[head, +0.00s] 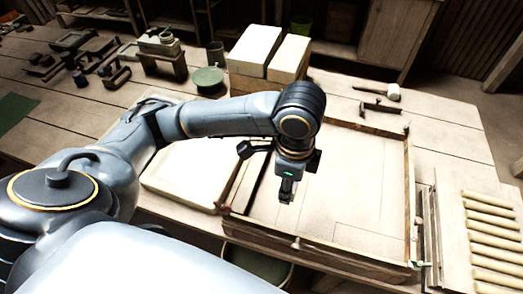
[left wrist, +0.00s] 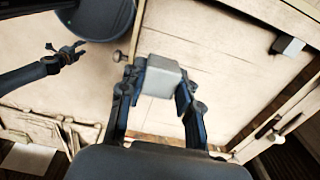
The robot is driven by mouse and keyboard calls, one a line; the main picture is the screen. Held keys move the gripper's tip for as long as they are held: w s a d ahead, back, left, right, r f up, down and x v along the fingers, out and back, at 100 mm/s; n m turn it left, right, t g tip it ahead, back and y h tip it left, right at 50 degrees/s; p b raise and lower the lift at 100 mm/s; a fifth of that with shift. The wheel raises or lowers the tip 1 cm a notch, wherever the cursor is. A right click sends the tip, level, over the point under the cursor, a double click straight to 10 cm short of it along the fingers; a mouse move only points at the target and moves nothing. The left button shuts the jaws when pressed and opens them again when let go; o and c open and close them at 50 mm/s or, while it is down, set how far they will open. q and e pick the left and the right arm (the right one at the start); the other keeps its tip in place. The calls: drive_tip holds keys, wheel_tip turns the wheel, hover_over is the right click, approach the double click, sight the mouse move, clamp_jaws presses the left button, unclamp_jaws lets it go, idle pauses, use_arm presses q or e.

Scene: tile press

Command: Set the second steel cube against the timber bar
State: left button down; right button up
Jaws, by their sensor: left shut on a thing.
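My left gripper (head: 287,192) hangs over the left part of a shallow wooden frame (head: 407,195) in the head view. In the left wrist view the fingers of the left gripper (left wrist: 158,100) are shut on a grey steel cube (left wrist: 161,76). The held cube is hard to make out in the head view. A second grey cube (left wrist: 288,46) sits apart from it in the wrist view, close to a long timber piece (left wrist: 290,20). I cannot tell whether they touch, or which timber is the named bar.
Pale blocks (head: 255,48) stand behind the frame, beside a green round lid (head: 207,80). A wooden mallet (head: 392,92) lies on the table beyond it. Several pale rods (head: 490,225) lie to the right. The frame's pale floor (head: 365,185) is largely clear.

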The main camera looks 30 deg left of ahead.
use_arm(q)
drive_tip(key=w+a+f, duration=0.2)
drive_tip(key=w+f, duration=0.1)
drive_tip(key=w+a+f+p, duration=0.1)
drive_tip(key=w+a+f, duration=0.5)
drive_tip(key=shift+w, duration=0.15)
wheel_tip(320, 180, down, 3)
drive_tip(key=shift+w+a+r+p, duration=0.1)
drive_tip(key=shift+w+p, duration=0.05)
drive_tip(key=shift+p, duration=0.5)
drive_tip(key=shift+f, duration=0.35)
use_arm(e)
drive_tip(key=d+r, duration=0.2)
drive_tip(key=shift+d+r, duration=0.15)
drive_tip(key=shift+d, duration=0.2)
use_arm(q)
drive_tip(key=c, duration=0.9)
unclamp_jaws()
drive_tip(key=shift+f, duration=0.15)
drive_tip(key=shift+c, duration=0.2)
